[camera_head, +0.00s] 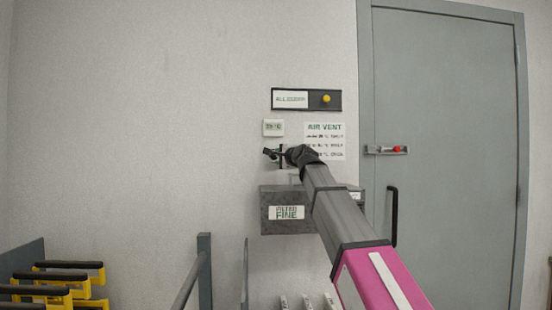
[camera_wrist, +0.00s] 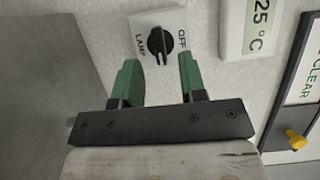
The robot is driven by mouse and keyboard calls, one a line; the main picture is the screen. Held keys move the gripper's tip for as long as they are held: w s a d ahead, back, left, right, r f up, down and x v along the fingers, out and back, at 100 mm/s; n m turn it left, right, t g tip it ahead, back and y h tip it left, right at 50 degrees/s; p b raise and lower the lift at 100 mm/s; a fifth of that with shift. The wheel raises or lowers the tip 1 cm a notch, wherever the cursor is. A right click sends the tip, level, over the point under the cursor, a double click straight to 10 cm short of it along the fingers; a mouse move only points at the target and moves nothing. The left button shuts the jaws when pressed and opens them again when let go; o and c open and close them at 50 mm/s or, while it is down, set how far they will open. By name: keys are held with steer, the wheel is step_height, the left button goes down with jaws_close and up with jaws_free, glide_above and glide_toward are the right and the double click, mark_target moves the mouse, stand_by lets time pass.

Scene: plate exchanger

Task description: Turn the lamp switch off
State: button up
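The lamp switch is a black rotary knob (camera_wrist: 160,42) on a white plate (camera_wrist: 146,19) on the wall, seen in the wrist view. The word LAMP is at the plate's left and OFF at its right. The knob's grip lies roughly up and down in that picture; which mark it points to I cannot tell. My gripper (camera_wrist: 158,73) is open, its two green fingers apart and empty, just short of the knob and not visibly touching it. In the head view my gripper (camera_head: 272,154) is at the wall, and I cannot make out the switch there.
A temperature display (camera_head: 273,128) and a panel with a yellow button (camera_head: 326,98) are above my gripper. An AIR VENT sign (camera_head: 325,130) is beside it. A grey box (camera_head: 275,224) juts out below. A grey door (camera_head: 445,90) is at right, yellow-black handles (camera_head: 68,265) at lower left.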

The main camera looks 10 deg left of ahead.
mark_target(275, 156)
steer(key=x, duration=0.3)
steer(key=shift+w+a, duration=0.15)
steer(key=shift+w, duration=0.05)
jaws_close()
